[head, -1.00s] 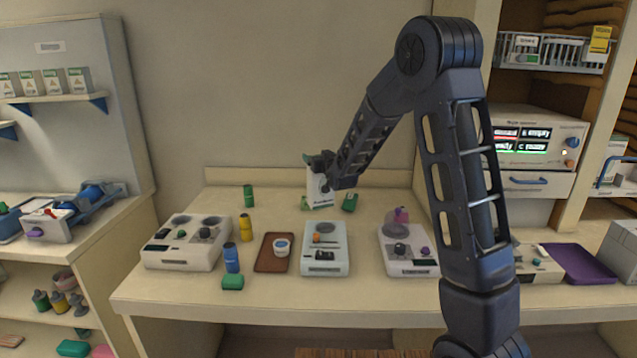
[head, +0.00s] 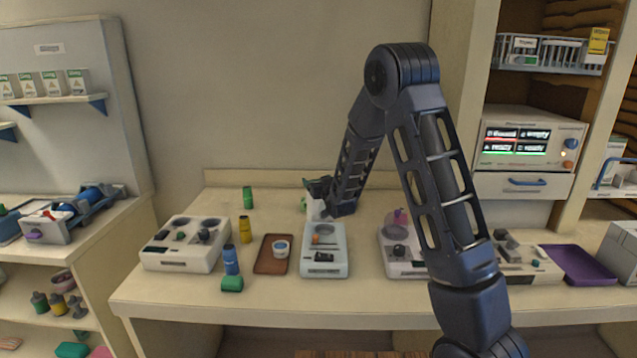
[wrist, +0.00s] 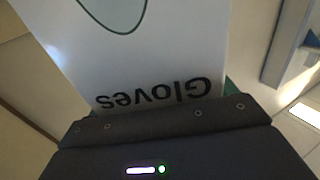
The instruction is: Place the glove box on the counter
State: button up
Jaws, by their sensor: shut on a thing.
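The glove box (wrist: 150,50) is white with a green edge and the word "Gloves", upside down in the wrist view. My gripper (head: 322,195) is shut on it at the back middle of the counter (head: 190,300). In the head view only a small white part of the box (head: 313,209) shows beside and below my gripper; the rest is hidden. I cannot tell whether the box's base touches the counter.
A pale blue device (head: 324,262) stands in front of my gripper. A white device (head: 186,245), a yellow bottle (head: 245,229), a blue bottle (head: 231,259) and a brown tray (head: 264,266) are to the left. A green bottle (head: 248,197) stands at the back.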

jog(key=o, duration=1.7)
jog(key=shift+f, duration=0.1)
jog(key=v, duration=1.2)
jog(key=s+d+r+m+g+h, duration=0.1)
jog(key=s+d+r+g, duration=0.15)
jog(key=d, duration=0.25)
jog(key=s+d+r+m+g+h, duration=0.1)
jog(key=s+d+r+h, duration=0.1)
jog(key=s+d+r, duration=0.3)
jog(key=s+d+r+g+h, duration=0.1)
jog(key=d+r+g, duration=0.1)
jog(key=d, duration=0.4)
jog(key=s+d+r+m+g+h, duration=0.1)
jog(key=s+d+g, duration=0.2)
jog(key=s, duration=1)
jog(key=s+d+r+m+g+h, duration=0.1)
jog(key=s+d+r+g, duration=0.1)
jog(key=s+d, duration=0.6)
jog(key=s+g, duration=0.1)
jog(key=s, duration=0.4)
jog(key=shift+r+h, duration=0.15)
jog(key=shift+h, duration=0.25)
